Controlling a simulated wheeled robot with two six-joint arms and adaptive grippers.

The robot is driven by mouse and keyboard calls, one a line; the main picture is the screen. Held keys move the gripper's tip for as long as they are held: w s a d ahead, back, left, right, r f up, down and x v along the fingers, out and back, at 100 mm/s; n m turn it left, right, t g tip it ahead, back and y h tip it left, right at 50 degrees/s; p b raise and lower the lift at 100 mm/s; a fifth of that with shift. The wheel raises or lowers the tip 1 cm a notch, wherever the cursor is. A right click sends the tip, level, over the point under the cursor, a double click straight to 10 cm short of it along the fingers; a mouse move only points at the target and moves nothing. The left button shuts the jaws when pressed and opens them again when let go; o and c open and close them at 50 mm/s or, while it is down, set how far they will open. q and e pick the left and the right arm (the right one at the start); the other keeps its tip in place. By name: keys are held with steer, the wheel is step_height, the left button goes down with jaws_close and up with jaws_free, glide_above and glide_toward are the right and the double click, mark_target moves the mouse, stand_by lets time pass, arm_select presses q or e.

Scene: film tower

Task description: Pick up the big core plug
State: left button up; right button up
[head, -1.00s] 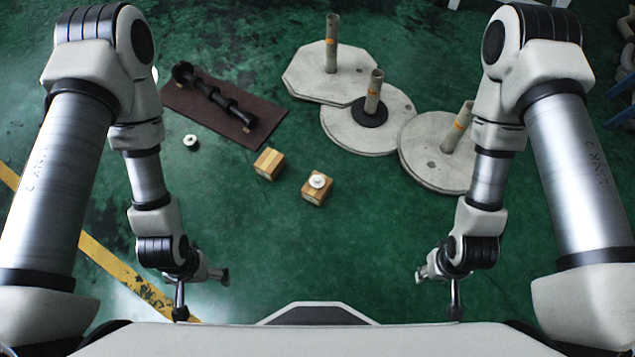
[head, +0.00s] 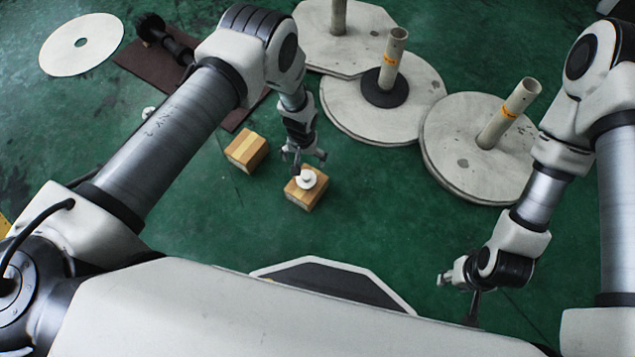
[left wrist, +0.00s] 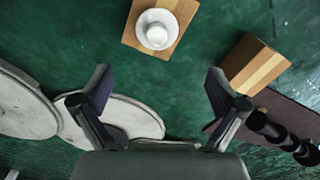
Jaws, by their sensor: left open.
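A white, round, stepped plug (head: 307,179), which I take for the big core plug, sits on top of a wooden block (head: 302,197) in the head view. In the left wrist view the plug (left wrist: 156,32) is at the top centre on its block (left wrist: 180,12). My left gripper (head: 304,157) is open and empty, close to the plug on its far side in the head view. In the left wrist view its fingers (left wrist: 159,85) are spread wide, with green floor between them and the plug. My right gripper (head: 459,294) is spread and empty over the floor at the lower right.
A second wooden block (head: 246,152) stands left of the plug's block. Round pale plates with upright tubes (head: 385,100) stand behind. A dark shaft lies on a brown mat (head: 232,117), partly behind my left arm. A white disc (head: 82,44) lies far left. Floor right of the plug is clear.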

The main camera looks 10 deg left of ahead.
mark_target(306, 176)
arm_select(q)
steer(key=shift+s+f, duration=0.2)
steer(key=shift+f, duration=0.35)
steer(key=shift+s+f, duration=0.15)
steer(key=shift+f, duration=0.35)
steer(key=shift+s+f+b, duration=0.15)
steer(key=shift+f+b, duration=0.15)
steer(key=shift+b, duration=0.05)
steer(key=f+b, duration=0.1)
steer(key=f, duration=0.1)
steer(key=f+b, duration=0.1)
steer(key=f, duration=0.1)
steer(key=f+b, duration=0.1)
steer(key=f, duration=0.2)
steer(key=shift+d+b, duration=0.25)
steer(key=shift+b, duration=0.1)
steer(key=shift+r, duration=0.1)
arm_select(e)
step_height(306, 176, down, 6)
steer(key=shift+s+r, duration=0.15)
steer(key=shift+r, duration=0.1)
arm_select(q)
steer(key=c, duration=1.3)
